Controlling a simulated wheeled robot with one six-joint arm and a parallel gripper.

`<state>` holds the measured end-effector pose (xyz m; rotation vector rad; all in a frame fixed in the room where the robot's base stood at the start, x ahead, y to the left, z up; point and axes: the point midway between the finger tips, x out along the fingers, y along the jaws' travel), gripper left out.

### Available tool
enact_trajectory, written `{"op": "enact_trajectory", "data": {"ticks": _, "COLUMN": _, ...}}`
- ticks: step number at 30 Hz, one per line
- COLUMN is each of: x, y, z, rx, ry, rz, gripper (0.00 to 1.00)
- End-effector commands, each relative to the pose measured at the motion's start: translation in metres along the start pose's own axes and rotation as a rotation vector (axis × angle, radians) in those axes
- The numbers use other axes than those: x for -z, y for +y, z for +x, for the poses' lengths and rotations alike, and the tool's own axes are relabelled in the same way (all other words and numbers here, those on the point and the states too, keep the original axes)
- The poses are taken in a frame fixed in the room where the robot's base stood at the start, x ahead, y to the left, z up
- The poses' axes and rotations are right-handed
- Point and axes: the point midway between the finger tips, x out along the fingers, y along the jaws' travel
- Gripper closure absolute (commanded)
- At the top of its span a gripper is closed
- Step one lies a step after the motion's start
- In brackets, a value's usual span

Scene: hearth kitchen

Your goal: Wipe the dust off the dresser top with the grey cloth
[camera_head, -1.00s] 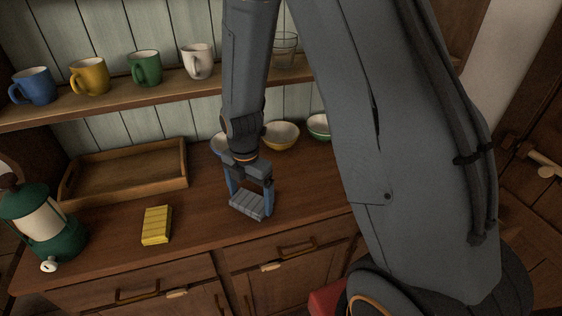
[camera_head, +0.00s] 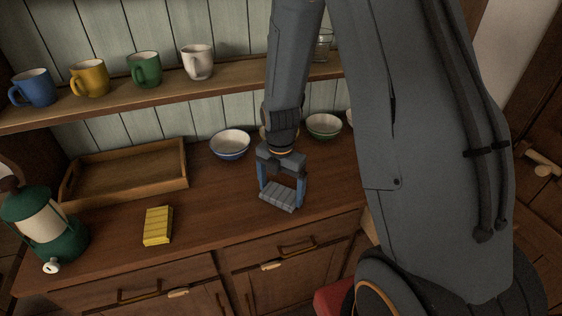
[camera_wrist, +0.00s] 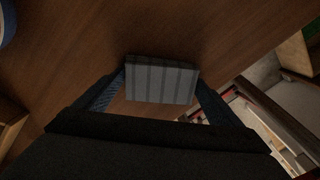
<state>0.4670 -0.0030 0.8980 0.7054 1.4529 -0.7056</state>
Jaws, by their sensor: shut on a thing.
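The grey cloth (camera_head: 279,197) is a ribbed, block-like pad between the blue fingers of my gripper (camera_head: 282,190). My gripper is shut on it and holds it low at the dresser top (camera_head: 215,205), right of centre. In the wrist view the cloth (camera_wrist: 161,80) spans the gap between both fingers. I cannot tell for certain whether its underside touches the wood. No clear dust shows on the dark wood around it.
A yellow ribbed block (camera_head: 158,226) lies left on the top, near a green lantern (camera_head: 45,225) and a wooden tray (camera_head: 125,172). Bowls stand behind my gripper, including a blue-rimmed bowl (camera_head: 230,145) and a green-rimmed one (camera_head: 323,126). Mugs line the shelf (camera_head: 125,94) above.

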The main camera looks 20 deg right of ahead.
Motion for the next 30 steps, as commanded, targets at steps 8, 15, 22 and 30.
{"op": "enact_trajectory", "data": {"ticks": 8, "x": -0.001, "y": -0.002, "z": -0.033, "rx": 0.0, "ry": 0.0, "rz": -0.002, "gripper": 0.32}}
{"op": "enact_trajectory", "data": {"ticks": 15, "x": -0.001, "y": -0.002, "z": -0.055, "rx": 0.0, "ry": 0.0, "rz": -0.002, "gripper": 0.32}}
{"op": "enact_trajectory", "data": {"ticks": 22, "x": -0.001, "y": -0.002, "z": -0.075, "rx": -0.001, "ry": 0.0, "rz": -0.002, "gripper": 0.32}}
{"op": "enact_trajectory", "data": {"ticks": 30, "x": -0.001, "y": -0.002, "z": -0.083, "rx": 0.001, "ry": 0.001, "rz": -0.002, "gripper": 0.32}}
